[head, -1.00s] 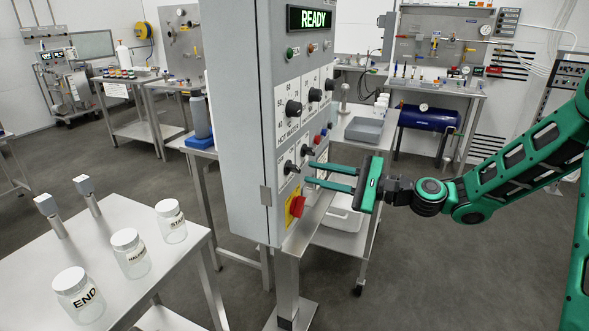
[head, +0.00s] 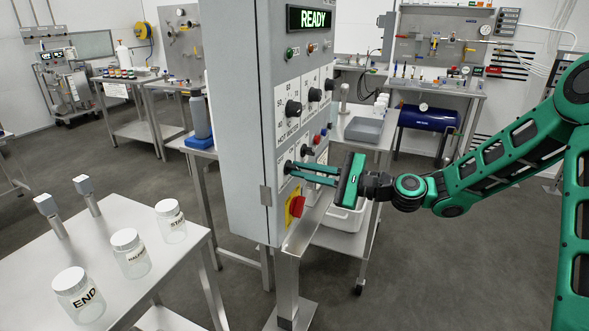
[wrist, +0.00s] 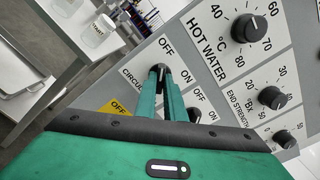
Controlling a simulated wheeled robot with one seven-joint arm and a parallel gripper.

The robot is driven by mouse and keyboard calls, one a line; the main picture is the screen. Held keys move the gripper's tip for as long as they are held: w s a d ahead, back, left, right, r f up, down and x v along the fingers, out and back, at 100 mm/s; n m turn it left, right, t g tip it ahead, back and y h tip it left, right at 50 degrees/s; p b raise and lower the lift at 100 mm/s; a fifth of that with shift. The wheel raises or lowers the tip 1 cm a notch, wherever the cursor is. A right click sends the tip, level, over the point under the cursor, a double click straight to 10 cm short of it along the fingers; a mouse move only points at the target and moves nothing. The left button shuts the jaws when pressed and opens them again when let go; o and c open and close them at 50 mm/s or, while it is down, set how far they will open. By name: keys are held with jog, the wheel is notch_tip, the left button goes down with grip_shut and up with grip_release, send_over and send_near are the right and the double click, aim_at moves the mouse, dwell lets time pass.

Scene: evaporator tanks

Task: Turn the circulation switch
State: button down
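The circulation switch (head: 288,167) is a small black knob low on the front of the grey control cabinet (head: 238,120). In the wrist view, the switch (wrist: 160,70) sits beside a partly hidden "CIRCU…" label, with OFF above it and ON to the lower right. My gripper (head: 291,168) reaches in from the right. Its two green fingers lie one on each side of the knob and look closed on it. In the wrist view the fingertips (wrist: 160,76) meet the knob's sides and partly hide it.
A second switch (head: 307,150) is up and to the right. A red knob on a yellow plate (head: 297,206) lies just below my fingers. Larger dials (head: 293,109) sit above under a READY display (head: 311,19). A table with labelled jars (head: 130,253) stands at left.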

jog(key=shift+m, duration=1)
jog(key=shift+f+m, duration=0.1)
jog(key=shift+m, duration=1)
jog(key=shift+s+m, duration=0.1)
jog(key=shift+m, duration=0.9)
jog(key=shift+m, duration=1)
